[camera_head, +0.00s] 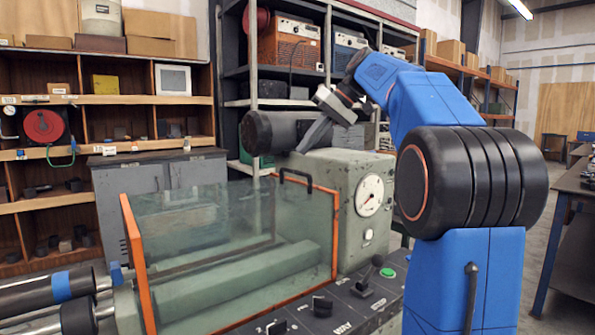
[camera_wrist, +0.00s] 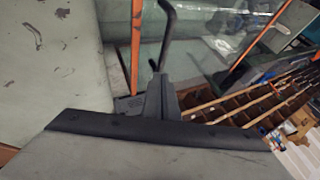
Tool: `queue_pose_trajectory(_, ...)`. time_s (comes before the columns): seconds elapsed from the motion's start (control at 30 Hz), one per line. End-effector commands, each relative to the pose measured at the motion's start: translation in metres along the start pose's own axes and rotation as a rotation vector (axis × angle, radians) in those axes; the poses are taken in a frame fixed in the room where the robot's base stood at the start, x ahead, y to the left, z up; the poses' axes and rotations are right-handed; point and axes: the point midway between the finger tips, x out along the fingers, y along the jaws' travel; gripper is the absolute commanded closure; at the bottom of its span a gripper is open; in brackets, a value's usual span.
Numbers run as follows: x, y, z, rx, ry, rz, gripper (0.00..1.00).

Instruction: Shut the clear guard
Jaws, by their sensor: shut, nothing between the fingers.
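The clear guard (camera_head: 225,225) is a see-through pane with orange edging, over the bed of a green machine (camera_head: 345,165) in the head view. I cannot tell whether it is fully shut. Its black bent handle (camera_head: 297,179) is at the top right of the pane. The handle also shows in the wrist view (camera_wrist: 168,28), at the top middle. My gripper (camera_head: 305,145) is above the handle in the head view, partly lost against dark parts. In the wrist view my gripper (camera_wrist: 160,88) is shut and empty, its tips close to the handle's lower end. Contact is unclear.
A round gauge (camera_head: 370,195) is on the machine's head. A control panel (camera_head: 340,305) with black knobs and a green button lies in front. Dark pipes (camera_head: 50,287) lie at the left. Shelves (camera_head: 105,150) stand behind, and a workbench (camera_head: 575,190) is at the right.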

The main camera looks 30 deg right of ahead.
Motion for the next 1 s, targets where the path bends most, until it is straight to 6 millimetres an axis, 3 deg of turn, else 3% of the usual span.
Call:
queue_pose_trajectory(0.1, -0.006, 0.014, -0.005, -0.001, 0.009, 0.038, 1.0)
queue_pose_trajectory(0.27, -0.003, 0.02, -0.006, -0.002, 0.011, 0.052, 1.0)
queue_pose_trajectory(0.8, 0.075, 0.023, -0.007, -0.002, 0.009, 0.05, 1.0)
queue_pose_trajectory(1.0, 0.09, 0.024, -0.007, -0.002, 0.011, 0.051, 1.0)
